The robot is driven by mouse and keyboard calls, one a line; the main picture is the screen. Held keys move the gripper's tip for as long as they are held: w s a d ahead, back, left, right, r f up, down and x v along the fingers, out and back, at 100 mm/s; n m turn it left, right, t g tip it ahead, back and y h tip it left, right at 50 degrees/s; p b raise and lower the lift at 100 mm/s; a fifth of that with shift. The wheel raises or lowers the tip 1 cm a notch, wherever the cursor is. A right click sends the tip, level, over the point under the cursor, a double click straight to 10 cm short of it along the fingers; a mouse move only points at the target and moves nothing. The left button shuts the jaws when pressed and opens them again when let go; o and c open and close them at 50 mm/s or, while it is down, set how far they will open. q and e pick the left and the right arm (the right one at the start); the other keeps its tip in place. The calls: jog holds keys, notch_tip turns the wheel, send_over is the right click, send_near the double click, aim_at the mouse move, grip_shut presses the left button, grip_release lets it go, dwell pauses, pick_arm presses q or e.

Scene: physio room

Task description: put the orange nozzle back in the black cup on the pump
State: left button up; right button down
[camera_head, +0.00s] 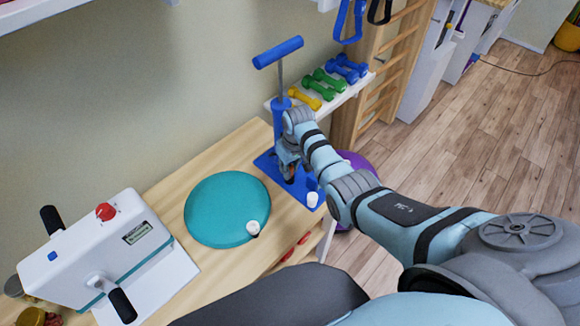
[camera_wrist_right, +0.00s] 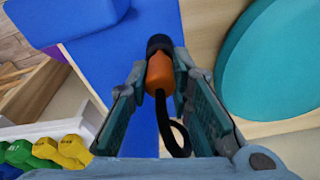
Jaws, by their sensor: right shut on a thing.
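The blue pump (camera_head: 281,120) stands upright at the back of the wooden table, its handle raised and its flat blue base on the table top. My right gripper (camera_head: 289,168) is low beside the pump, over its base. In the right wrist view, my right gripper (camera_wrist_right: 160,72) is shut on the orange nozzle (camera_wrist_right: 158,75), with a black hose (camera_wrist_right: 178,138) looping from its near end. The black cup (camera_wrist_right: 158,43) shows at the nozzle's far end, in line with it. I cannot tell how far the nozzle sits inside it. My left gripper is out of view.
A teal disc (camera_head: 226,208) with a small white-topped item (camera_head: 253,228) lies left of the pump. Another white item (camera_head: 312,199) is by the base. A shelf of coloured dumbbells (camera_head: 325,85) is behind. A white device (camera_head: 105,255) stands at the left.

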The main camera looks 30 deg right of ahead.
jog(key=shift+f, duration=0.3)
jog(key=c, duration=1.4)
grip_release()
jog(key=shift+o, duration=0.4)
notch_tip(320, 180, up, 3)
jog(key=p, duration=0.3)
jog(key=shift+r, duration=2)
